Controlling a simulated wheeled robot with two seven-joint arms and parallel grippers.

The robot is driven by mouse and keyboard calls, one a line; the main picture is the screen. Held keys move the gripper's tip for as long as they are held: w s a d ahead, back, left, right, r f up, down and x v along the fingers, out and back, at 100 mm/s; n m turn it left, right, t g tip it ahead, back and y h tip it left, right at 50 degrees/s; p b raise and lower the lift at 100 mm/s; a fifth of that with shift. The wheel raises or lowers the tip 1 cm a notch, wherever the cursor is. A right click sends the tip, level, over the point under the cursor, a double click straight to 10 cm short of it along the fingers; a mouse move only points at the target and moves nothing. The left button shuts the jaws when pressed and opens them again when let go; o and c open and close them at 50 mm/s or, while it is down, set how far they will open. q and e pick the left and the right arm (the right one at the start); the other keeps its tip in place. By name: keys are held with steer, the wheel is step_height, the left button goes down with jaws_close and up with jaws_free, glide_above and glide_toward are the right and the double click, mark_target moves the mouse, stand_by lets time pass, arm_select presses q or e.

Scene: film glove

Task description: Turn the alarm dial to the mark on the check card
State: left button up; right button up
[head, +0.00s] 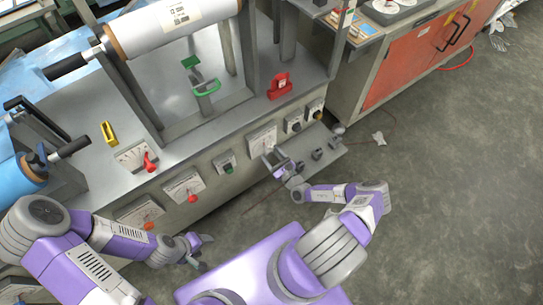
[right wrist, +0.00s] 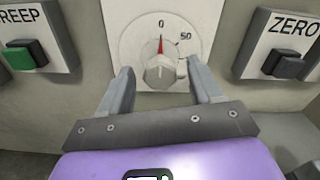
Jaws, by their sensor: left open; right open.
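A dial (right wrist: 160,40) on a pale plate shows in the right wrist view, marked 0 and 50, with a red pointer at 0. Its light grey knob (right wrist: 160,72) sits between the fingers of my right gripper (right wrist: 163,80), which is open with a gap on each side. In the head view the dial's plate (head: 262,140) is on the machine front, with my right gripper (head: 278,164) just before it. My left gripper (head: 198,250) is open and empty, low before the machine. I cannot make out which item is the check card. No label naming the alarm dial is readable.
A green CREEP button (right wrist: 25,55) is left of the dial, and a dark ZERO button (right wrist: 285,65) is right. Red-levered gauges (head: 184,186) line the front farther left. Open floor (head: 440,180) lies right.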

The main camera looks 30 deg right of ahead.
steer(key=shift+w, duration=0.1)
steer(key=c, duration=1.1)
steer(key=shift+o, duration=0.2)
